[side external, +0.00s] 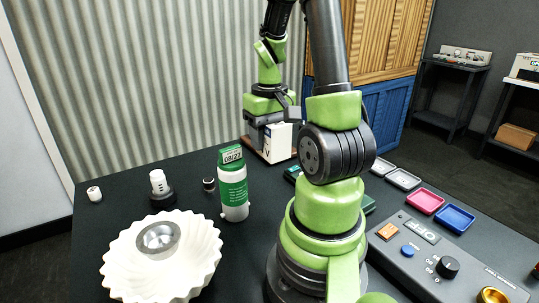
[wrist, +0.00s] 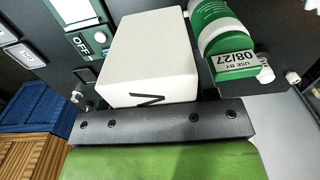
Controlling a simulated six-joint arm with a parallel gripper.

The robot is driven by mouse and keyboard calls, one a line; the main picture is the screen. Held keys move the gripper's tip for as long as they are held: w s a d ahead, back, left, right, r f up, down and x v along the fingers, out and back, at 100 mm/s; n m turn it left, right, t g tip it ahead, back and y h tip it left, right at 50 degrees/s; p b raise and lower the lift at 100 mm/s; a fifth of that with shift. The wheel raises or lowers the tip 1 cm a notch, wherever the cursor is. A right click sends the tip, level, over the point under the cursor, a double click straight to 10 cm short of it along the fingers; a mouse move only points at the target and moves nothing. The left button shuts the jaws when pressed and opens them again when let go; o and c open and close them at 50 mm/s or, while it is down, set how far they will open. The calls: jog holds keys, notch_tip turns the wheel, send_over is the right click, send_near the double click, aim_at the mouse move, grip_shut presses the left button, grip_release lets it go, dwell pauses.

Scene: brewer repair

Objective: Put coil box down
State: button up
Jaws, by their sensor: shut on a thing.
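The coil box is a white box (side external: 279,142) with a dark "V" mark, at the far edge of the dark table in the side view. It fills the middle of the wrist view (wrist: 148,55). My gripper (side external: 272,126) points down and is shut on the coil box from above. In the wrist view, the gripper's dark bar (wrist: 160,122) lies along the near end of the box.
A green-and-white bottle (side external: 233,190) labelled 08/27 stands left of the box. A white fluted bowl (side external: 190,258) is at the front left. Small trays (side external: 425,201) and a grey control panel (side external: 430,255) reading OFF are at right. My arm hides the table's middle.

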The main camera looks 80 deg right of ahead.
jog(key=shift+r, duration=1.15)
jog(key=w+a+r+n, duration=0.25)
jog(key=w+a, duration=0.25)
jog(key=w, duration=0.5)
jog(key=w+a+f+n, duration=0.2)
jog(key=w+a+n, duration=0.1)
jog(key=a, duration=0.3)
jog(key=w+a+f+n, duration=0.2)
jog(key=a+n, duration=0.1)
jog(key=a, duration=0.4)
jog(key=w+d+f+m, duration=0.1)
jog(key=w+f+m, duration=0.2)
jog(key=w+m, duration=0.9)
jog(key=w+d+f+m, duration=0.1)
jog(key=w+f+m, duration=0.35)
jog(key=m, duration=1.45)
jog(key=f, duration=0.3)
jog(key=w+f, duration=0.1)
jog(key=f, duration=0.5)
jog(key=shift+w, duration=0.25)
